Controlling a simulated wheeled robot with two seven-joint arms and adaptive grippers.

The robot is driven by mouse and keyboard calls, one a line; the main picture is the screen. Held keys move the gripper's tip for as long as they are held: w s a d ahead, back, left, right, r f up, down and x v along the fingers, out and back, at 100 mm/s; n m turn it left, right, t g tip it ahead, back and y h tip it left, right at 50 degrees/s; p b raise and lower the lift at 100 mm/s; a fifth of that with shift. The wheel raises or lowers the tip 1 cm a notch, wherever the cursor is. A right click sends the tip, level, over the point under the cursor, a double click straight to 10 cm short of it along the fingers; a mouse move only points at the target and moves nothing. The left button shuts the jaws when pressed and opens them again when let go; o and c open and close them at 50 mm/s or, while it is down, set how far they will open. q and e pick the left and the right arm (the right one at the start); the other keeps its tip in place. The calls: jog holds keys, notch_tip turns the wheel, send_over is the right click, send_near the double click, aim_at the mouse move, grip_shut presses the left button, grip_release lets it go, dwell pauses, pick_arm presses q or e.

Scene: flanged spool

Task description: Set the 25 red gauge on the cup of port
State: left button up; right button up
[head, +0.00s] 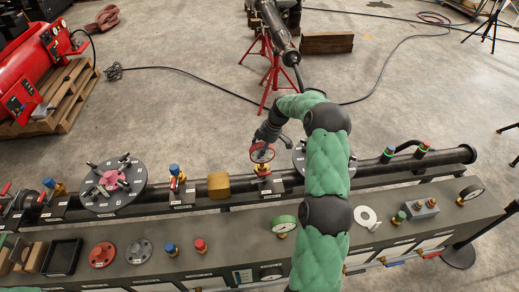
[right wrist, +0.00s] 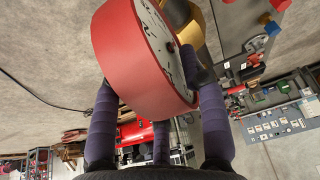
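The red gauge (head: 262,153), with a red rim and a white dial, is held by my right gripper (head: 267,138) just above a brass port (head: 263,169) on the long dark pipe. In the right wrist view the red gauge (right wrist: 140,52) sits between the purple fingers, its rim large and tilted. A brass part (right wrist: 184,14) shows close behind its dial; I cannot tell whether the two touch. The dial's number is not readable.
Blue-capped brass valves (head: 177,175) and a brass block (head: 218,185) stand along the pipe. A green-rimmed gauge (head: 284,223) and a dark-rimmed gauge (head: 471,192) are on the bench. A round flange with a pink centre (head: 112,182) is at left.

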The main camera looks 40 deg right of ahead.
jog(key=o, duration=0.4)
jog(key=shift+o, duration=0.2)
jog(key=v, duration=1.2)
jog(key=shift+a+r, duration=0.1)
